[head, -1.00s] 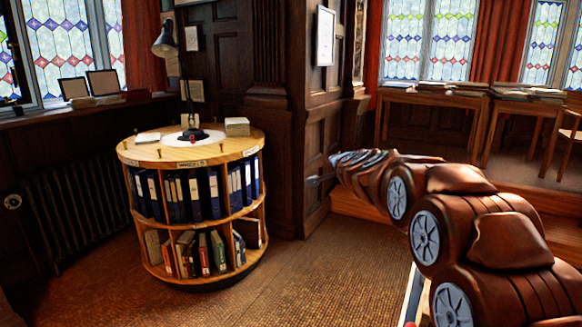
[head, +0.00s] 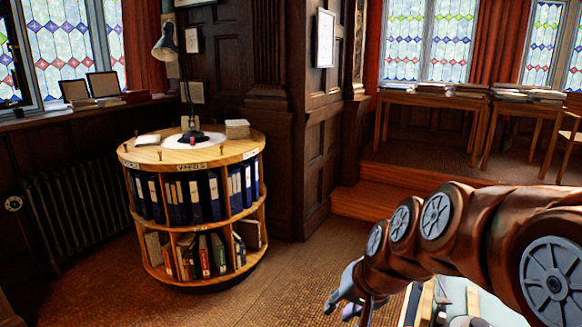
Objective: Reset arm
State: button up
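My brown, segmented arm with grey wheel-like joint caps reaches in from the right edge in the head view. It bends down to the left. My gripper (head: 348,308) hangs at its end, low in the picture, above the carpet and right of the round bookcase. Its grey fingers look spread apart with nothing seen between them, though it is small and partly hidden by the wrist.
A round wooden bookcase (head: 190,224) with binders and books stands to the left, bearing a desk lamp (head: 168,45). A wooden step (head: 365,201) leads to a raised area with tables (head: 430,101). Carpet (head: 300,262) is clear between bookcase and gripper. A radiator (head: 70,205) lines the left wall.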

jog(key=s+d+f+n+g+h, duration=0.1)
jog(key=s+d+f+g, duration=0.1)
jog(key=s, duration=0.6)
jog(key=s+d+f+g+h, duration=0.1)
jog(key=s+d+g, duration=0.1)
jog(key=s, duration=0.6)
jog(key=s+d+f+n+g+h, duration=0.1)
jog(key=s+d, duration=0.3)
jog(key=s, duration=0.5)
jog(key=shift+d+f+n+g+p, duration=0.35)
jog(key=shift+f+g, duration=0.25)
jog(key=shift+f, duration=0.25)
jog(key=shift+d, duration=0.15)
